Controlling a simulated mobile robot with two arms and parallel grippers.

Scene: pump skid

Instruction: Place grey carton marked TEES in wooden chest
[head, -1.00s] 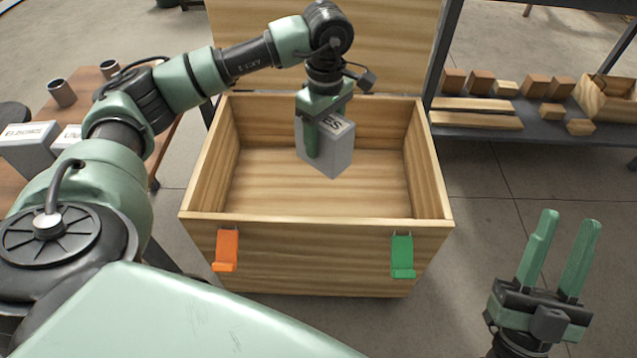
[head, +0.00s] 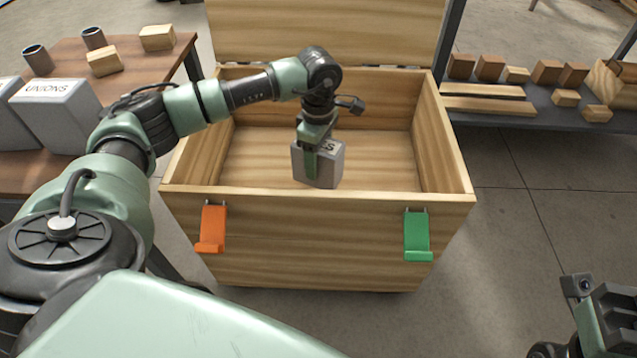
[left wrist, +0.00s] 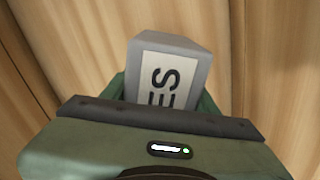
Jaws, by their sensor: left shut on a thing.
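The wooden chest (head: 320,235) stands open in the middle of the head view, its lid raised at the back. My left gripper (head: 315,158) is shut on the grey carton (head: 328,170) and holds it upright inside the chest opening. The carton's label is partly covered by the gripper; the end of its word, "ES", shows in the left wrist view (left wrist: 170,75). Wood surrounds the carton there. Whether the carton touches the chest floor I cannot tell. My right gripper (head: 600,315) is only partly in view at the lower right corner, its fingers cut off.
An orange latch (head: 211,229) and a green latch (head: 417,235) hang on the chest's front. A brown table (head: 140,75) at left holds a grey carton marked UNIONS (head: 60,112), pipe pieces and wood blocks. A dark shelf (head: 560,120) at right carries several blocks.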

